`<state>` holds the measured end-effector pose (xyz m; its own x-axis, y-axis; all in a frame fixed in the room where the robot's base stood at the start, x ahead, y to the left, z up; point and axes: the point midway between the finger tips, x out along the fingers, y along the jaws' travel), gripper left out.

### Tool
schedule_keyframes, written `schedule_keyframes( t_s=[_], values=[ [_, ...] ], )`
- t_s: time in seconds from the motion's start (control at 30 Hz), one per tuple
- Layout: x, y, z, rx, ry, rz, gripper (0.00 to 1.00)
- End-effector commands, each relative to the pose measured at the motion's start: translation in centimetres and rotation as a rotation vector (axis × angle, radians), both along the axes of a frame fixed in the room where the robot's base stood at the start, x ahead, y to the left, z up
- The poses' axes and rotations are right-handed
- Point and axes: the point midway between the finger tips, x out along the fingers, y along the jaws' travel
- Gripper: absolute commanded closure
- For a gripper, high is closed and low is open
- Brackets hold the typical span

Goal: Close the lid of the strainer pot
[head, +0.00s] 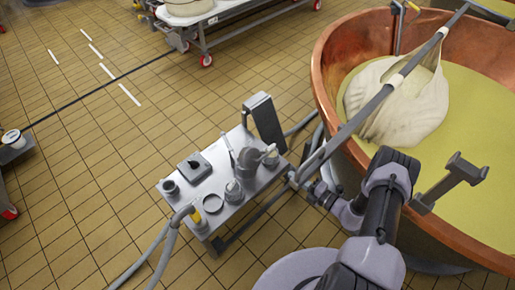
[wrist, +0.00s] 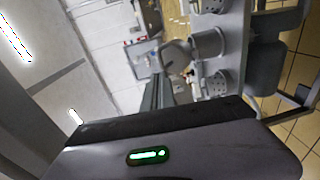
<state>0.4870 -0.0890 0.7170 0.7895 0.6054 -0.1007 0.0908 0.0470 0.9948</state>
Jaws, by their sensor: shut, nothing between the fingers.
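The strainer pot (wrist: 208,44) shows sideways in the wrist view, a grey metal pot on the metal cart. A round lid (wrist: 177,54) stands raised at its mouth, so the pot looks open. In the head view the pot (head: 249,160) is near the cart's back right corner, with the lid (head: 270,153) beside it. My gripper (wrist: 158,92) is shut and empty, pointing toward the pot and lid and apart from them as far as I can see.
The metal cart (head: 221,216) also holds a grey block (head: 194,168), a dark ring (head: 212,203) and small pots (head: 233,191). A dark panel (head: 265,121) stands at its back. The large copper vat (head: 326,95) is close on the right. Tiled floor is open on the left.

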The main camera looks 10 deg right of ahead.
Motion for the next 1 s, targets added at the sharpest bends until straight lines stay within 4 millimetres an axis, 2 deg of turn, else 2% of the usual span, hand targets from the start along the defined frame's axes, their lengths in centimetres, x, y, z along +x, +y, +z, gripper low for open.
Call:
schedule_keyframes(
  t_s=[0.4, 0.53, 0.7, 1.0],
  values=[
    [7.1, 5.6, -1.4, -0.009, -0.006, 0.007, 1.0],
    [8.8, 6.9, -1.6, -0.008, -0.005, 0.006, 1.0],
    [10.1, 7.8, -1.6, -0.01, -0.005, 0.005, 1.0],
    [10.3, 8.0, -1.5, -0.01, -0.005, 0.004, 1.0]
  ],
)
